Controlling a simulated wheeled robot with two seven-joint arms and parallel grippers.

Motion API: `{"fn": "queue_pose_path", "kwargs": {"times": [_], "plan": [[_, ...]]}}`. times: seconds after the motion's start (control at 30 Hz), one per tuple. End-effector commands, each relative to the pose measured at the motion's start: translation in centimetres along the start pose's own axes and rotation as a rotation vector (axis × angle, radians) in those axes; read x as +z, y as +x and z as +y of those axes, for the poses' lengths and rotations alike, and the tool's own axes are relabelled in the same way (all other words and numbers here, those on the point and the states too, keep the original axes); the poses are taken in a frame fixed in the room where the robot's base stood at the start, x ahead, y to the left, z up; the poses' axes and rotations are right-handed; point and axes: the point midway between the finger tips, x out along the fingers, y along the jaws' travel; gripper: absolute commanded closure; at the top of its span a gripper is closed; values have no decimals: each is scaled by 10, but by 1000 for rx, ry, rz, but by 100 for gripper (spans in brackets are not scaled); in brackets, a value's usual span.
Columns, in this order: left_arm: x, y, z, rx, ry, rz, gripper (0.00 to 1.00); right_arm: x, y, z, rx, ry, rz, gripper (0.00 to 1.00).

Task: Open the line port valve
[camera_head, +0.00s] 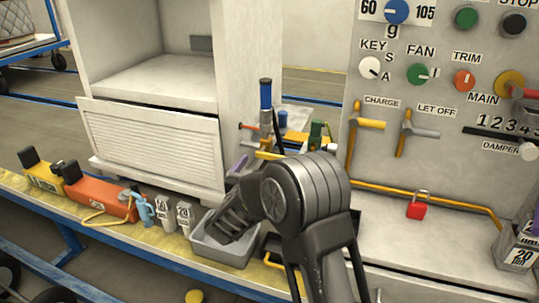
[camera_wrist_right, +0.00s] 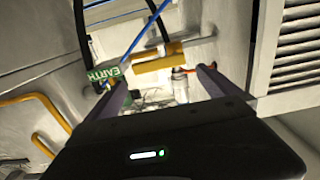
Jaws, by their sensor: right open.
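No label reading "line port" can be made out, so I cannot tell for sure which part is the valve. Behind my right wrist, in the head view, stands a cluster of fittings with a blue-topped upright handle (camera_head: 266,95) and a yellow bar (camera_head: 268,155). In the right wrist view a yellow bar (camera_wrist_right: 158,62) lies ahead of and between the fingers of my right gripper (camera_wrist_right: 158,78). The gripper is open, with nothing between its fingers. In the head view my wrist hides most of it. My left gripper is not in view.
A green "EARTH" piece (camera_wrist_right: 103,74) is close to one finger. A grey bin (camera_head: 222,248) lies below my wrist. A louvred cabinet (camera_head: 155,140) stands left. The control panel (camera_head: 440,160) with knobs and levers stands right, a red padlock (camera_head: 417,207) below it.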

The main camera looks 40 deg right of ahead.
Motion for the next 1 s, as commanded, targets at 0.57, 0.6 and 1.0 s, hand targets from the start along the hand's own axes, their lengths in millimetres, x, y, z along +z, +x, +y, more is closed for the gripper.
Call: {"fn": "queue_pose_path", "kwargs": {"times": [0.57, 0.6, 1.0], "plan": [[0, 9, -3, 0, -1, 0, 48, 0, 68, 0, 0, 0, 0, 0], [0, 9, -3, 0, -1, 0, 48, 0, 68, 0, 0, 0, 0, 0], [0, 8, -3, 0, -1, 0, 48, 0, 68, 0, 0, 0, 0, 17]]}}
